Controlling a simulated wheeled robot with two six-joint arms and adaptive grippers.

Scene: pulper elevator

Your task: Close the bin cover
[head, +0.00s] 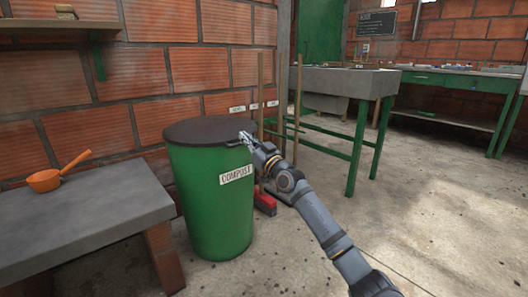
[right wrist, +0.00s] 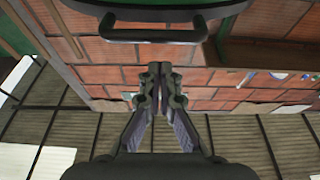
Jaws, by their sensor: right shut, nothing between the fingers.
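The green bin (head: 212,195) stands upright beside the brick wall, with a white "COMPOST" label on its side. Its dark round cover (head: 200,130) lies flat over the bin's top; I see no gap at the rim. A dark handle (right wrist: 150,32) sticks out from the cover and shows at the top of the right wrist view. My right gripper (head: 244,138) is at the cover's right edge, close to the handle. In the right wrist view its fingers (right wrist: 154,72) are together and empty, just short of the handle. My left gripper is not in view.
A grey bench (head: 75,215) with an orange pan (head: 45,180) stands left of the bin. A red broom head (head: 265,202) and upright sticks are behind it at the right. A concrete sink (head: 345,82) stands further back. The floor at the right is clear.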

